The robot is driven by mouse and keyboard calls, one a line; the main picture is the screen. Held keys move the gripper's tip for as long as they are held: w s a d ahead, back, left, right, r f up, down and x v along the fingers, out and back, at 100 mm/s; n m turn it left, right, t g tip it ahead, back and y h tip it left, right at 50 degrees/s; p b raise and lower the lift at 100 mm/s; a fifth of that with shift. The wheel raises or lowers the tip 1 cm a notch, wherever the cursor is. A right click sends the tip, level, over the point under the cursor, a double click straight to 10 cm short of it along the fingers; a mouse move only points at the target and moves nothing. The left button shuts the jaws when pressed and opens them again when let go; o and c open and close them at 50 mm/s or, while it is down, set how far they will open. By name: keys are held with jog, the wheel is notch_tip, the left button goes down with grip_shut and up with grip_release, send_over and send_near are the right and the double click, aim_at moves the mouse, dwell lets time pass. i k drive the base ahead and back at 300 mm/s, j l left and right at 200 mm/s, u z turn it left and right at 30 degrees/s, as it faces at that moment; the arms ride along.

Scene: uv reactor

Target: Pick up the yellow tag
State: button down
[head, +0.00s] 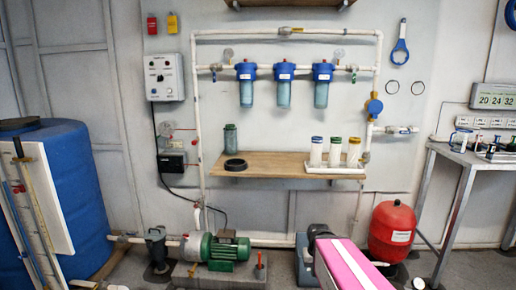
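The yellow tag (172,24) hangs high on the grey wall panel at the upper left. It is small, with a pale mark on its face. My gripper's fingers do not show in the head view. A pink and white part, apparently of my own arm, reaches in from the bottom edge right of centre, far below the yellow tag.
A wooden shelf (270,158) holds a black ring and several bottles. Blue filter housings (284,72) hang above it on white pipes. A green pump (225,250), a blue tank (75,195) and a red vessel (391,232) stand below. A metal table (470,158) is at right.

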aim_at(172, 25)
jog(key=j, duration=2.5)
jog(key=i+z, duration=0.05)
jog(key=i, duration=0.05)
